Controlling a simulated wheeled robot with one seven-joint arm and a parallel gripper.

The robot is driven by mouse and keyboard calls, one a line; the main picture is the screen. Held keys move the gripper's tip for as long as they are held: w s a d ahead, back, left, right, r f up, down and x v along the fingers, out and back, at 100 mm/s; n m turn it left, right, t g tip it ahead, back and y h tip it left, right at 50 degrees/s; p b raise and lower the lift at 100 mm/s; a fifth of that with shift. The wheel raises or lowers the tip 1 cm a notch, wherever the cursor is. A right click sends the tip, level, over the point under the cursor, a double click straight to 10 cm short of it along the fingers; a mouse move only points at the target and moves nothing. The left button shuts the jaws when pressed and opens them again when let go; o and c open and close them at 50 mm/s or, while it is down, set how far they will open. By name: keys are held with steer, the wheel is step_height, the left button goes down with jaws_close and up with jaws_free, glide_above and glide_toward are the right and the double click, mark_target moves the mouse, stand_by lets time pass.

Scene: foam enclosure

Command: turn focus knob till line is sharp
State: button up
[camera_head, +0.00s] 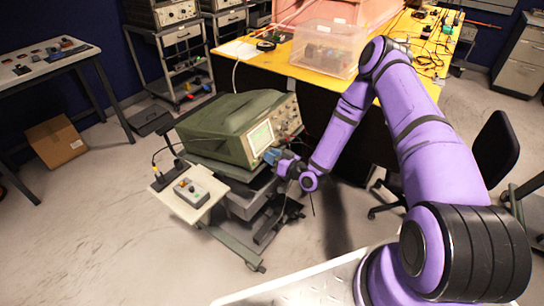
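A green oscilloscope (226,127) sits tilted on a cart, its screen (261,137) and knob panel (288,117) facing right toward my arm. My gripper (272,155) is at the lower front of the oscilloscope, just below and right of the screen. The fingertips are small and partly merged with the front panel, so I cannot tell whether they are open or touching a knob. The focus knob cannot be made out at this size, and the line on the screen is too small to judge for sharpness.
The cart's side shelf (205,207) holds a small grey box (197,190) with knobs. A yellow table (283,56) with a clear plastic bin (325,50) stands behind. A black chair (496,150) is at right. Open floor (95,235) lies at left, with a cardboard box (56,141).

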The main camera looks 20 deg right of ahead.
jaws_close()
steer(key=shift+m, duration=0.4)
steer(key=shift+s+a+m+t+h, duration=0.15)
steer(key=shift+m+h, duration=0.5)
steer(key=shift+m, duration=0.9)
steer(key=shift+w+d+m+t+h, duration=0.15)
steer(key=shift+m+h, duration=0.5)
steer(key=shift+m, duration=0.9)
steer(key=shift+s+a, duration=0.1)
jaws_free()
